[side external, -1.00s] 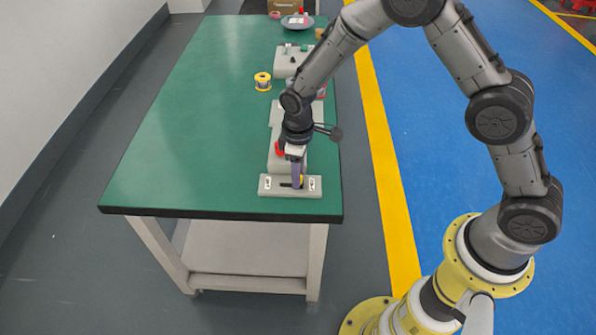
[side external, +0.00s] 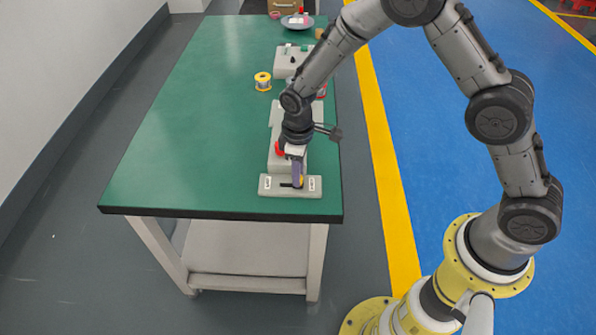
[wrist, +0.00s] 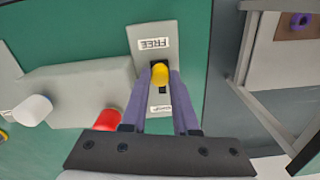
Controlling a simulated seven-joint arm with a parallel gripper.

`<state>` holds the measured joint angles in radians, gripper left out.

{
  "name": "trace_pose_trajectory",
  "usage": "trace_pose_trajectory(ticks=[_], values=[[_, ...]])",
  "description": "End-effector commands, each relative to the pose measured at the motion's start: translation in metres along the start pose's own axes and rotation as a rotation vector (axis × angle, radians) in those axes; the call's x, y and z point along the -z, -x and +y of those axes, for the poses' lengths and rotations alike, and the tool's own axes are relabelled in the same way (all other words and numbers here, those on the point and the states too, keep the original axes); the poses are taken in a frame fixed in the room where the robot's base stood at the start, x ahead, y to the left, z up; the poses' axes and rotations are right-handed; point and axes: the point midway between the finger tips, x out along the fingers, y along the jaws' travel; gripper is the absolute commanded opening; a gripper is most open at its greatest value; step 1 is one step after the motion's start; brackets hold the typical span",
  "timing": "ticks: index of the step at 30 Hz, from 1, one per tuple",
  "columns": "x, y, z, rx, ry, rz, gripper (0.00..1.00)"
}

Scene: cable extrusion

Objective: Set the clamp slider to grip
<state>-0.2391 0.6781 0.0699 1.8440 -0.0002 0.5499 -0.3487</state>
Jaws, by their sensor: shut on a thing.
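The clamp slider is a yellow knob (wrist: 160,73) on a pale grey plate (side external: 272,188) at the near right end of the green table. In the wrist view, the plate has a FREE label (wrist: 154,44) above the knob and a second label (wrist: 160,108), hard to read, below it. The knob stands toward the FREE end, with dark slot showing on the other side. My gripper (wrist: 160,78) points down at the plate, its purple fingers shut on the knob from both sides. In the side view, the fingers (side external: 297,177) partly hide the knob.
A grey block with a red knob (wrist: 107,120) and a white knob (wrist: 33,110) stands just behind the plate. A yellow-ended spool (side external: 263,81) and a dish (side external: 297,23) are farther back. The table's left side is clear. The front edge is close to the plate.

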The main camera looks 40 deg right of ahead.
Motion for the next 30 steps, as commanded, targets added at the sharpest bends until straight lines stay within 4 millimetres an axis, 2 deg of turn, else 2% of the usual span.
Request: trace_pose_trajectory(ticks=[19,30], values=[[0.001,0.001,0.0,-0.001,0.0,0.002,0.0],[0.042,0.001,-0.008,-0.001,0.001,0.005,0.0]])
